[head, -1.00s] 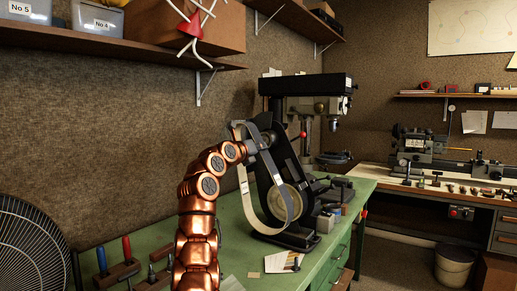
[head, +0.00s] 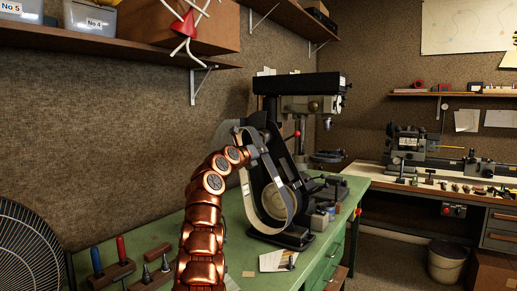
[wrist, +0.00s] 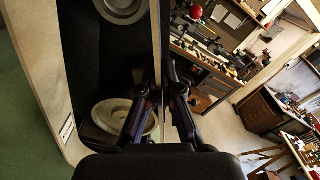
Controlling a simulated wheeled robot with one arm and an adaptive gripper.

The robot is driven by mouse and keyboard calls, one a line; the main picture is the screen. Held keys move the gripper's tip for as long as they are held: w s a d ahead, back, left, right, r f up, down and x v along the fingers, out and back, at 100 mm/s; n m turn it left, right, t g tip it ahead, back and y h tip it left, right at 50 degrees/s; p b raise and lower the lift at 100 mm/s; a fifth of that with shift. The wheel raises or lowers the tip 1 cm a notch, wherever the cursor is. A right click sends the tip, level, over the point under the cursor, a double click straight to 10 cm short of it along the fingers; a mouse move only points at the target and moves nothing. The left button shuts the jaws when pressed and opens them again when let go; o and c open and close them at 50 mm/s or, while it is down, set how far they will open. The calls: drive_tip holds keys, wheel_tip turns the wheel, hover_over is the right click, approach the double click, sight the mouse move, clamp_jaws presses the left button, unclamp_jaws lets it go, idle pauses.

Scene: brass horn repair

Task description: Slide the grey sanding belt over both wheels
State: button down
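The grey sanding belt (head: 245,186) is a long loop hanging in front of the dark belt grinder (head: 274,160) on the green bench. In the wrist view the belt's wide band (wrist: 38,60) runs down the left, with a small white label on it. The lower wheel (head: 283,203) shows inside the loop in the head view. The wrist view shows the upper wheel (wrist: 122,6) and the lower wheel (wrist: 112,116) beside the band. My gripper (wrist: 163,88) appears shut on the belt's other run, seen edge-on between the fingers. Whether the belt touches either wheel is unclear.
A drill press (head: 300,100) stands behind the grinder. Screwdrivers in a wooden rack (head: 112,272) and a paper card (head: 278,261) lie on the bench (head: 160,240). A shelf (head: 130,55) hangs above left, and a fan (head: 25,250) stands at the left.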

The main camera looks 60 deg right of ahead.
drive_tip(key=shift+d+f+p, duration=0.3)
drive_tip(key=shift+d+p, duration=0.05)
drive_tip(key=shift+d, duration=0.35)
drive_tip(key=shift+w+d+p, duration=0.1)
drive_tip(key=shift+d+p, duration=1.7)
drive_tip(key=shift+p, duration=0.65)
drive_tip(key=shift+f, duration=0.1)
drive_tip(key=shift+d+p, duration=1.1)
drive_tip(key=shift+p, duration=0.75)
drive_tip(key=shift+d+p, duration=0.35)
drive_tip(key=shift+p, duration=0.4)
idle(0.6)
drive_tip(key=shift+w+d+p, duration=0.1)
drive_tip(key=shift+d+p, duration=0.7)
drive_tip(key=shift+p, duration=0.7)
